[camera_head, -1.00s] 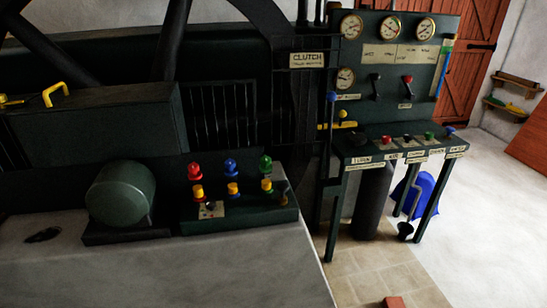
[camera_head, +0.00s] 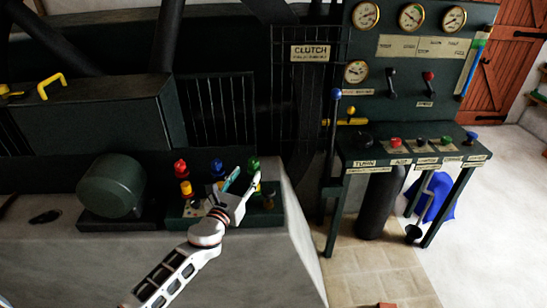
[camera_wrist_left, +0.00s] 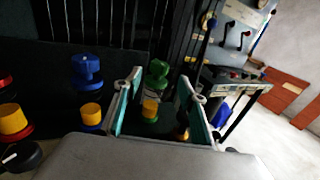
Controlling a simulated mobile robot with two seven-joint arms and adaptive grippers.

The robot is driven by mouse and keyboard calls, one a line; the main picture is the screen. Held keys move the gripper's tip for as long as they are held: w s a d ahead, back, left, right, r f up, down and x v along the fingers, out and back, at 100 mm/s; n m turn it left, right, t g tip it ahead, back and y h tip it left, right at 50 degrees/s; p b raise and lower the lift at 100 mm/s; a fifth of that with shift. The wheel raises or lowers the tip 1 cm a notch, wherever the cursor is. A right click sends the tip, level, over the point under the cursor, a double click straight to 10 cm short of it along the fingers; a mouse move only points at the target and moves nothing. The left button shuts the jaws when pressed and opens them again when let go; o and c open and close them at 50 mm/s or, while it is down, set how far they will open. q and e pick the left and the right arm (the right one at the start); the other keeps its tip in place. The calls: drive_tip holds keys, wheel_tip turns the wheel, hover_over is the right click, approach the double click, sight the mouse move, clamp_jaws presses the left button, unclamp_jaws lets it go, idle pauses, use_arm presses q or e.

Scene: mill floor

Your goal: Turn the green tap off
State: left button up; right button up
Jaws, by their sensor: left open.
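The green tap (camera_head: 254,166) stands at the right end of a row on a dark panel, with a yellow piece below it. It also shows in the left wrist view (camera_wrist_left: 157,76). My left gripper (camera_head: 244,180) is open and empty in front of it. In the left wrist view the two fingers of the left gripper (camera_wrist_left: 160,84) appear on either side of the green tap and the yellow piece; the tap looks beyond the fingertips. I cannot tell the exact gap. My right gripper is not in view.
A blue tap (camera_head: 217,168) and a red tap (camera_head: 180,168) stand left of the green one, each with a yellow piece below. A dark green motor (camera_head: 112,186) sits further left. A gauge panel with a control desk (camera_head: 400,150) stands to the right. A dark grille lies behind.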

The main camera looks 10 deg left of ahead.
sight(252, 166)
use_arm(q)
drive_tip(key=shift+w+r, duration=0.1)
drive_tip(key=shift+w, duration=0.7)
drive_tip(key=w, duration=0.1)
drive_tip(key=w+b, duration=0.1)
drive_tip(key=w, duration=0.3)
drive_tip(key=shift+d, duration=0.3)
drive_tip(key=shift+w+b, duration=0.25)
drive_tip(key=shift+b, duration=0.05)
drive_tip(key=shift+w, duration=0.3)
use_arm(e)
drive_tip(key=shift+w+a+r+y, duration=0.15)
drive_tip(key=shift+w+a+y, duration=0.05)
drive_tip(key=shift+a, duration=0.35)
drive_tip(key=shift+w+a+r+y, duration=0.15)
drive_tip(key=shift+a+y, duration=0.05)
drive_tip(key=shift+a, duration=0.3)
use_arm(q)
drive_tip(key=c, duration=1.1)
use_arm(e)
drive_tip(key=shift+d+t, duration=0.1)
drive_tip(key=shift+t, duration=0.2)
